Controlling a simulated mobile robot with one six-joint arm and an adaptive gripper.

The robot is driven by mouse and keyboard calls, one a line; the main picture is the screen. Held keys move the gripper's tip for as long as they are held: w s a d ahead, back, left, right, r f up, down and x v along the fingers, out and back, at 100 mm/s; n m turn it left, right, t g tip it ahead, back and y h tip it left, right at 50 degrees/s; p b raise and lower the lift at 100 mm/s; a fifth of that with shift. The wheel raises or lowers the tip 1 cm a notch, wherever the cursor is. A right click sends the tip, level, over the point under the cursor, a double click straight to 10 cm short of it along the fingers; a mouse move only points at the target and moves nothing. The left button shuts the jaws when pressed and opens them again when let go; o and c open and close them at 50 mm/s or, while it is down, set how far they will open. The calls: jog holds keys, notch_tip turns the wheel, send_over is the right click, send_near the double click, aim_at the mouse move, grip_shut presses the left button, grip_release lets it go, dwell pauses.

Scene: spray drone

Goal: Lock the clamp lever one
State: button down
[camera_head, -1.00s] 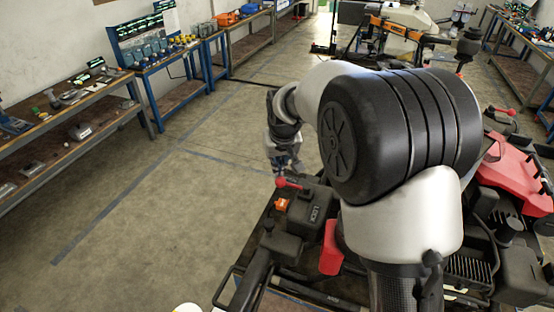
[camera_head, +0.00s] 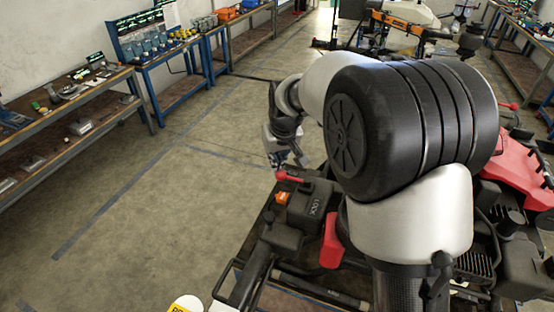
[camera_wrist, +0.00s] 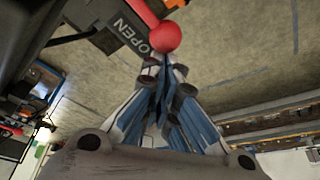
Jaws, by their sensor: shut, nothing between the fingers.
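The clamp lever is red with a round knob (camera_wrist: 164,37) in the wrist view. The wrist view shows the word OPEN on the block's other face (camera_wrist: 128,32). My gripper (camera_wrist: 167,72) is shut and empty, its fingertips close to the knob; I cannot tell if they touch. In the head view my gripper (camera_head: 285,165) is just behind the lever, partly hidden by it.
An orange part (camera_head: 282,198) sits beside the clamp block. A red cover (camera_head: 520,172) and black drone frame parts lie to the right. Workbenches (camera_head: 75,120) line the left wall. The floor (camera_head: 150,225) left of the drone is clear.

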jog(key=shift+s, duration=0.15)
jog(key=s+n+g+y+b, duration=0.2)
jog(key=s+n+b, duration=0.7)
jog(key=n, duration=0.5)
jog(key=shift+s+d+n+g+y+b, duration=0.35)
jog(key=shift+s+g, duration=0.55)
jog(key=shift+s, duration=0.35)
jog(key=shift+w+d, duration=0.1)
jog(key=shift+w, duration=0.05)
jog(key=shift+w+d+p, duration=0.35)
jog(key=shift+w+d, duration=0.1)
jog(key=shift+w, duration=0.1)
jog(key=shift+a, duration=0.1)
